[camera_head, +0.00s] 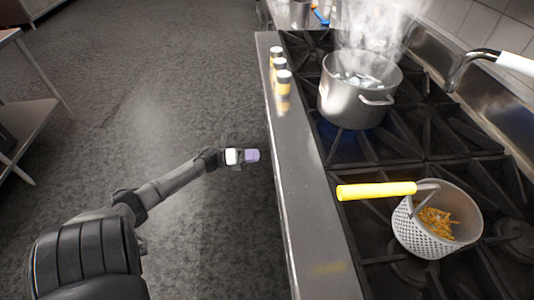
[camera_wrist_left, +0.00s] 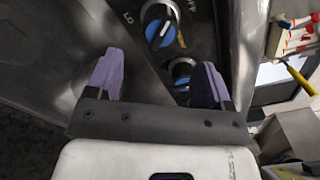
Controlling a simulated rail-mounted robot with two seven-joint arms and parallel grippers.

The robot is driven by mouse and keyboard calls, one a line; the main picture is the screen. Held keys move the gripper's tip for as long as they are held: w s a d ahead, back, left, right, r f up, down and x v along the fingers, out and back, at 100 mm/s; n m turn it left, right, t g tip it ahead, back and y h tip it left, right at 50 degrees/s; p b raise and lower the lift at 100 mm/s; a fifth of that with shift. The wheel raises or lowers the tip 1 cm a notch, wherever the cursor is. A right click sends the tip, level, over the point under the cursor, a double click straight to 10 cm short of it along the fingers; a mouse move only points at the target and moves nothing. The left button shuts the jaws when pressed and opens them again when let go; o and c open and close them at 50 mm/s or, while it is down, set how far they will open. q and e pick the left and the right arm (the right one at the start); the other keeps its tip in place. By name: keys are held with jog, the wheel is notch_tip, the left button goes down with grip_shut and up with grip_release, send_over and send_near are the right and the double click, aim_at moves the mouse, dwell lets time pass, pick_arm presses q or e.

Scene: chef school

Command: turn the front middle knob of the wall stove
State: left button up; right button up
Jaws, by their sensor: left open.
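The wall stove (camera_head: 310,200) runs down the right side of the head view, with a steel front ledge and black grates. Its knobs are hidden in that view. In the left wrist view, one blue and black knob (camera_wrist_left: 160,26) shows at the top, and a second knob (camera_wrist_left: 182,71) sits lower, between my fingers in the picture. I cannot tell which is the front middle one. My left gripper (camera_wrist_left: 158,82) has purple fingers spread apart with nothing between them. In the head view it (camera_head: 252,156) is just left of the stove's front edge. My right gripper is not in view.
Several small jars (camera_head: 283,84) stand on the ledge. The floor (camera_head: 180,80) left of the stove is clear.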

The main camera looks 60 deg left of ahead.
pick_arm(q)
jog(key=v, duration=0.6)
jog(key=shift+p, duration=0.3)
jog(key=shift+s, duration=0.1)
dwell(0.3)
